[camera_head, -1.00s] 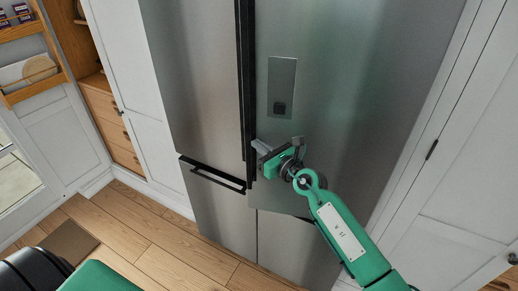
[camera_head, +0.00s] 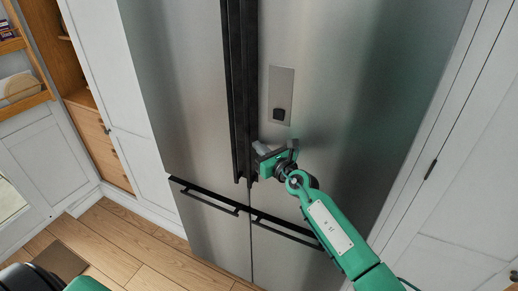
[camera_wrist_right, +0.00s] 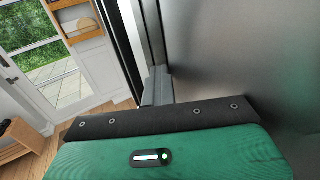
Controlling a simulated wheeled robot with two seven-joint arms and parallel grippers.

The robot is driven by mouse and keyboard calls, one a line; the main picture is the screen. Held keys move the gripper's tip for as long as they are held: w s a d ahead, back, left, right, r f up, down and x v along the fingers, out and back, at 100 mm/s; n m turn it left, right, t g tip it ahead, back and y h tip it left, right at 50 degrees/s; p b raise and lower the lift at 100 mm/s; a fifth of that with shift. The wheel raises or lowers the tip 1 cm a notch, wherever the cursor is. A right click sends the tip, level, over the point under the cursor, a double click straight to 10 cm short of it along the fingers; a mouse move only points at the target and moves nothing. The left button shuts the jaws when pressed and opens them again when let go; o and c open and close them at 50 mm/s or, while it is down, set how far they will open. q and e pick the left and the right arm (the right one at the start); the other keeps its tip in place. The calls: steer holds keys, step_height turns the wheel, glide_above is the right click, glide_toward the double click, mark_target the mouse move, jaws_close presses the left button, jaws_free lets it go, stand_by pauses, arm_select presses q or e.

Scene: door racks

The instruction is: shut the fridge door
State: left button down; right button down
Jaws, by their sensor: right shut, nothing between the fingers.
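The fridge (camera_head: 185,90) is tall brushed steel with two upper doors and two lower drawers. Its right upper door (camera_head: 335,100) looks flush or nearly flush with the left one; I cannot tell whether a small gap remains. My right gripper (camera_head: 259,149) is shut and empty, at the lower left part of that door, beside the black vertical handles (camera_head: 242,90). In the right wrist view its fingers (camera_wrist_right: 157,86) are together close to the steel door surface (camera_wrist_right: 240,60); contact is unclear. My left gripper is not in view.
The lower drawers have black horizontal handles (camera_head: 285,230). White cabinet panels (camera_head: 470,190) flank the fridge on the right. A white panel (camera_head: 110,80) and wooden shelves (camera_head: 95,125) stand on the left.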

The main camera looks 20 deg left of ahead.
steer(key=shift+w+d+r, duration=0.1)
steer(key=shift+r, duration=0.1)
stand_by(0.3)
